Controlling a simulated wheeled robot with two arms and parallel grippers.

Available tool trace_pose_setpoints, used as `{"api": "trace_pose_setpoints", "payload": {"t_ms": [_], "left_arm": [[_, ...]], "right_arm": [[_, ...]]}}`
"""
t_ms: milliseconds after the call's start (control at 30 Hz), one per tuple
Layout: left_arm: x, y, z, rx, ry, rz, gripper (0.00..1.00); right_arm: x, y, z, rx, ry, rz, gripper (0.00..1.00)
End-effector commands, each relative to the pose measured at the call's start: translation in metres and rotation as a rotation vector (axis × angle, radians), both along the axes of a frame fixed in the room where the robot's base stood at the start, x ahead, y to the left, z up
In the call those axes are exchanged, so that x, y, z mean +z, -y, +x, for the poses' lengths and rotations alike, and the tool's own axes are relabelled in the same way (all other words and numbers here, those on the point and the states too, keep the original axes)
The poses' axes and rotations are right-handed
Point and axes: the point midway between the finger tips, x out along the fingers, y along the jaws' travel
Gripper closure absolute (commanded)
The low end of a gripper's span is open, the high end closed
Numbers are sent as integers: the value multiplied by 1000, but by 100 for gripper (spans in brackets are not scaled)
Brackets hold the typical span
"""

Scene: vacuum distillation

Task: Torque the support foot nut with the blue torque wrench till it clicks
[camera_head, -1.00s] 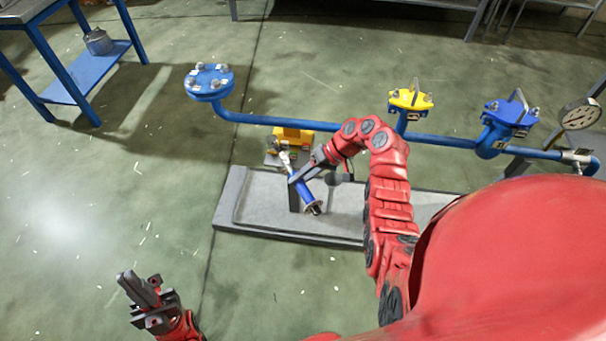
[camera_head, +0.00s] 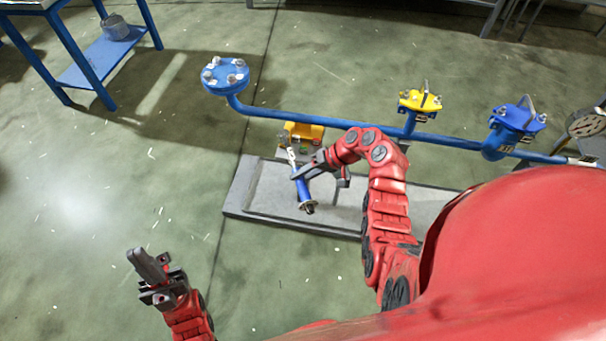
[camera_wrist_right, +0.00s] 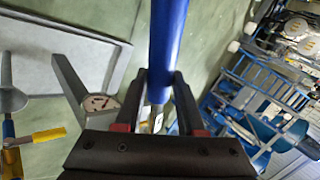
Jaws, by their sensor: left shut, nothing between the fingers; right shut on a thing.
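The blue torque wrench (camera_head: 302,190) is in my right gripper (camera_head: 298,173), above the grey base plate. Its metal head end points up in the head view, towards the yellow block (camera_head: 303,132); its dark handle end points down. In the right wrist view the blue shaft (camera_wrist_right: 167,45) runs between the two dark fingers of the right gripper (camera_wrist_right: 160,98), which is shut on it. The support foot nut is too small or hidden, so I cannot tell whether the wrench head sits on it. My left gripper (camera_head: 150,268) is shut and empty, above the floor at the lower left.
A blue-legged table (camera_head: 82,60) stands upper left. The left floor is clear.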

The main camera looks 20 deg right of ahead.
Motion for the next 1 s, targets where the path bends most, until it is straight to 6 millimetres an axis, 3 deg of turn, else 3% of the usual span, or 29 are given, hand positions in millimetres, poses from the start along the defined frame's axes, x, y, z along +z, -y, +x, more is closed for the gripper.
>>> {"api": "trace_pose_setpoints", "payload": {"t_ms": [500,867,1000], "left_arm": [[44,0,0,0,0,0,100],[44,0,0,0,0,0,100],[52,0,0,0,0,0,100]], "right_arm": [[4,-31,4,-157,-1,6,100],[2,-33,6,-175,1,5,100],[5,-38,7,-196,0,6,100]]}}
